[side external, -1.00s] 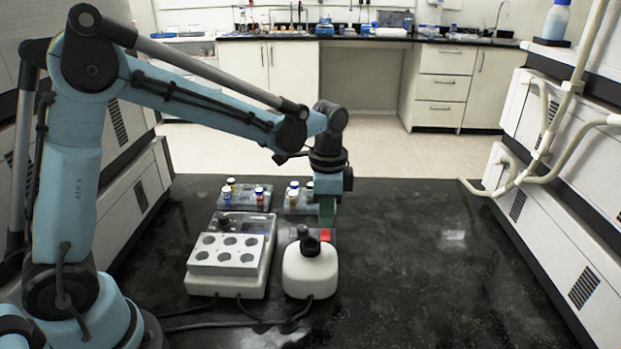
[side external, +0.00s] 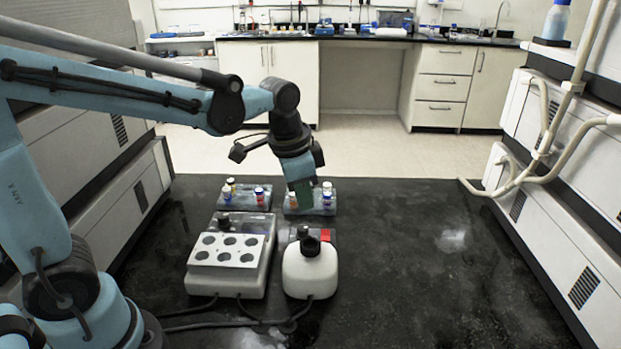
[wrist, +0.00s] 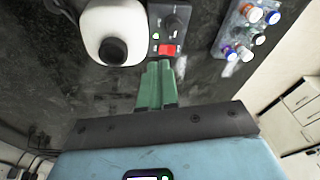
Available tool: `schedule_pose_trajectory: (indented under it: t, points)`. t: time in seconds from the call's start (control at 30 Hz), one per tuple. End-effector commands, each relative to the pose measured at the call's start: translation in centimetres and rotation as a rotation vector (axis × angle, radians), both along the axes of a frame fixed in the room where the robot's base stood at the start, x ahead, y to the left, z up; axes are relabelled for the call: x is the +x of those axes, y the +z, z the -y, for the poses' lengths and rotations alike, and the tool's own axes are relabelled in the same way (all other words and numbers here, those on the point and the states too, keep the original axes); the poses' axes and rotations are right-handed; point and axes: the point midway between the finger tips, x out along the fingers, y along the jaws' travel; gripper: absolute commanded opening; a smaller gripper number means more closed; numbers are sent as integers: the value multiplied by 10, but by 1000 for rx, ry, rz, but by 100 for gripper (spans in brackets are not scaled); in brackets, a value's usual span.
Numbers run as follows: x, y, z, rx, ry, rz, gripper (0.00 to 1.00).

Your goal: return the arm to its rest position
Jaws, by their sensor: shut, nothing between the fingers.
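My gripper (side external: 302,192) is in front of the right-hand rack in the side view, pointing down and slightly tilted. Its green fingers are together with nothing between them; they also show in the wrist view (wrist: 156,86). The fingers hide part of the right rack (side external: 318,209), which holds several small capped vials. My arm reaches in from the left, over the bench.
A left rack (side external: 232,203) holds several vials. A grey block with round wells (side external: 226,250) stands in front of it. The black bench is clear at right.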

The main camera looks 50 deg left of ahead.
Motion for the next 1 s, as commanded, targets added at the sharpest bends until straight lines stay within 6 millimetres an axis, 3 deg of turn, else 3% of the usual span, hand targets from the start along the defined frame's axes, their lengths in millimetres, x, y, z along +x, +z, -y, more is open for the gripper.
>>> schedule_pose_trajectory:
  t: [0.2, 0.5, 1.0]
  points:
    - [-35, 12, -8, -54, 178, 145, 0]
    - [-72, 9, -17, -152, 392, 324, 0]
    - [-82, 5, -19, -198, 469, 390, 0]
